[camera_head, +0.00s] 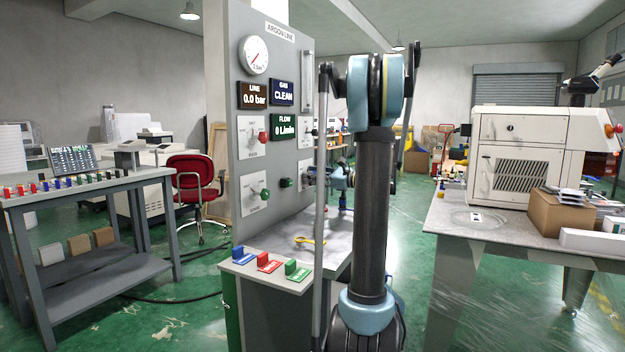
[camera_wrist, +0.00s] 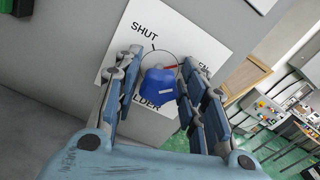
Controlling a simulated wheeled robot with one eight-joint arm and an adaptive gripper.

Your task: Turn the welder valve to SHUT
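The welder valve is a blue knob (camera_wrist: 158,88) on a white plate (camera_wrist: 128,52) in the wrist view. SHUT is printed at the plate's upper left, letters ending in EN at its right, and part of WELDER below. A red mark shows just above the knob's right side, toward the EN side. My gripper (camera_wrist: 163,68) has its fingers on either side of the knob. A gap shows at the left finger; the right finger is very close, and contact is unclear. In the head view the plate (camera_head: 305,160) is partly visible, with the knob hard to make out.
The argon panel (camera_head: 275,215) carries a gauge (camera_head: 254,55), displays reading 0.0 bar, CLEAN and 0 L/min, and other valves with red (camera_head: 263,136) and green (camera_head: 286,183) knobs. Below, a ledge (camera_head: 237,268) holds blue, red and green tagged pieces. A machine table (camera_head: 465,240) stands right.

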